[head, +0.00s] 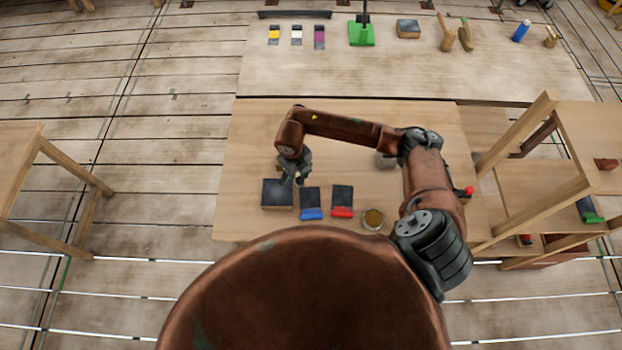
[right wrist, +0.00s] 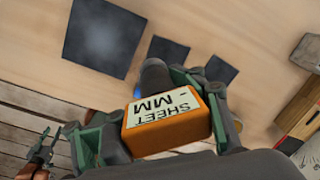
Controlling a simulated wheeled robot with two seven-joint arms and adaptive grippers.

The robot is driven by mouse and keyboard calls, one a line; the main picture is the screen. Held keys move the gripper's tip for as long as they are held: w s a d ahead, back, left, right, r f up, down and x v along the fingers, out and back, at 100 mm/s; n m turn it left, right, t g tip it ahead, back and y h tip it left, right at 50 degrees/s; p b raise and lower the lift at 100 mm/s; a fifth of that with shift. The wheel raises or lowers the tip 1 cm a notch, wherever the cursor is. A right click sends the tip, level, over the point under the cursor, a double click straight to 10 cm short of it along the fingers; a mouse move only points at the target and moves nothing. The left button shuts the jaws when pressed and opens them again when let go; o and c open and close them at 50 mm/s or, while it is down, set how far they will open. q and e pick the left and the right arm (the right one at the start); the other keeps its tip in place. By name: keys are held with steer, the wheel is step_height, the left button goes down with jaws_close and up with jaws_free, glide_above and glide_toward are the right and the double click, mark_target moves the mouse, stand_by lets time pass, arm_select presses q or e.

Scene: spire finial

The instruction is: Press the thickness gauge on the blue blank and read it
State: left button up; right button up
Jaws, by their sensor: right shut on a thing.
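My right gripper (head: 298,178) is shut on the orange thickness gauge (right wrist: 165,124), whose label reads "SHEET" and "- MM", with no number visible. The gauge's dark round nose (right wrist: 155,76) overlaps the near part of the blue blank in the wrist view; I cannot tell whether they touch. The blue blank (head: 311,197) is a dark plate with a blue near edge, flat on the table just right of the gripper. It also shows in the right wrist view (right wrist: 166,52), partly hidden. A small mechanical shape at that view's lower left may be my left gripper (right wrist: 42,145); its jaws are unclear.
A larger dark plate (head: 276,194) lies left of the blue blank, and a red-edged blank (head: 342,198) right of it. A round tin (head: 373,219) stands farther right. The back table (head: 400,70) holds colour cards, a green stand and tools. The front table's left back is clear.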

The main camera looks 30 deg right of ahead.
steer(key=s+d+f+m, duration=0.1)
steer(key=f+m, duration=0.1)
steer(key=m, duration=0.2)
steer(key=s+f+m+g, duration=0.1)
steer(key=f+m, duration=0.2)
steer(key=m, duration=0.1)
steer(key=s+d+f+m+p, duration=0.1)
steer(key=f+m, duration=0.1)
steer(key=m, duration=0.2)
steer(key=shift+d+f+g, duration=0.2)
steer(key=shift+d+g, duration=0.1)
arm_select(q)
steer(key=shift+s+d+r+b, duration=0.1)
steer(key=shift+s+r+b, duration=0.35)
steer(key=shift+s, duration=0.1)
arm_select(e)
steer(key=shift+f, duration=0.55)
arm_select(q)
steer(key=shift+f, duration=0.1)
arm_select(e)
steer(key=shift+f, duration=0.15)
steer(key=shift+f+b, duration=0.8)
steer(key=shift+f, duration=0.15)
arm_select(q)
steer(key=shift+s+f, duration=0.15)
steer(key=shift+f, duration=0.7)
arm_select(e)
steer(key=shift+f, duration=0.25)
steer(key=shift+f, duration=0.1)
